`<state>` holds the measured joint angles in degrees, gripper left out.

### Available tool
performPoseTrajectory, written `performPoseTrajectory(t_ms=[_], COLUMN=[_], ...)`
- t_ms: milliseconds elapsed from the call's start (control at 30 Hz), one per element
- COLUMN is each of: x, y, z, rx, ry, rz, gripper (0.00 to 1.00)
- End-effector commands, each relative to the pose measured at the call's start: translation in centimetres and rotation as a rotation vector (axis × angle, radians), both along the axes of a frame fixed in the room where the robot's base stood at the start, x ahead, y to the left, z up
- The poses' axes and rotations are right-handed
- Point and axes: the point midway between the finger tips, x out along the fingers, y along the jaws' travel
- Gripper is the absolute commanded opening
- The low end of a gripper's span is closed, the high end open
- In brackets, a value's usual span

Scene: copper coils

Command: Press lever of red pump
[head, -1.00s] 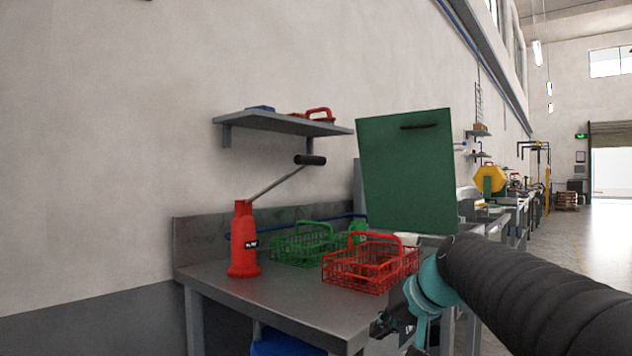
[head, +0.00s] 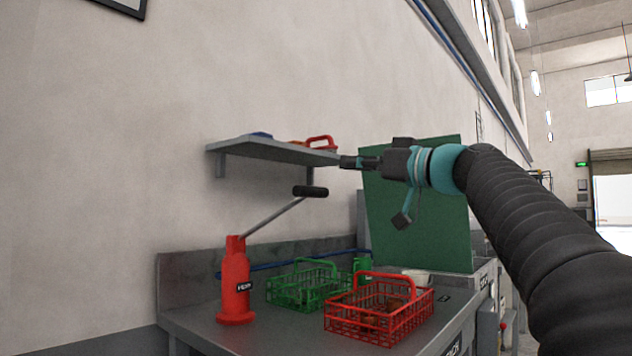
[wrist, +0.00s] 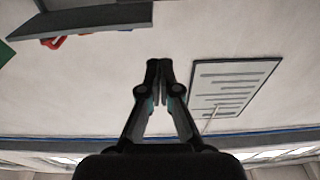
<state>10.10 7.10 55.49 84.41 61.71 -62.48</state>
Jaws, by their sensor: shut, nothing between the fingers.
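The red pump (head: 235,285) stands upright on the grey workbench at the left in the head view. Its lever (head: 272,217) slants up to the right and ends in a black handle (head: 311,191). My gripper (head: 345,162) is shut and empty. It points left in the head view, up and to the right of the black handle in the picture, apart from it. In the wrist view my gripper's fingertips (wrist: 159,66) meet in front of the wall; the pump and lever are not seen there.
A wall shelf (head: 262,150) with red and blue items is close to my gripper in the picture. A green basket (head: 308,288) and a red basket (head: 380,315) stand right of the pump. A green panel (head: 440,215) rises behind my arm. A framed sheet (wrist: 232,88) hangs on the wall.

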Motion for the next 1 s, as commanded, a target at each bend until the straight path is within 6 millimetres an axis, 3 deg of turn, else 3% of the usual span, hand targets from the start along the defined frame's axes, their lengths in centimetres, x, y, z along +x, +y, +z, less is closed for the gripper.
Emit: performPoseTrajectory(t_ms=[467,1000], x=[0.3,5.3], y=[0.2,6.8], z=[0.0,1.4], rx=[-0.010,-0.008], ry=[-0.009,-0.007], rz=[-0.005,-0.002], gripper=[0.00,0.00])
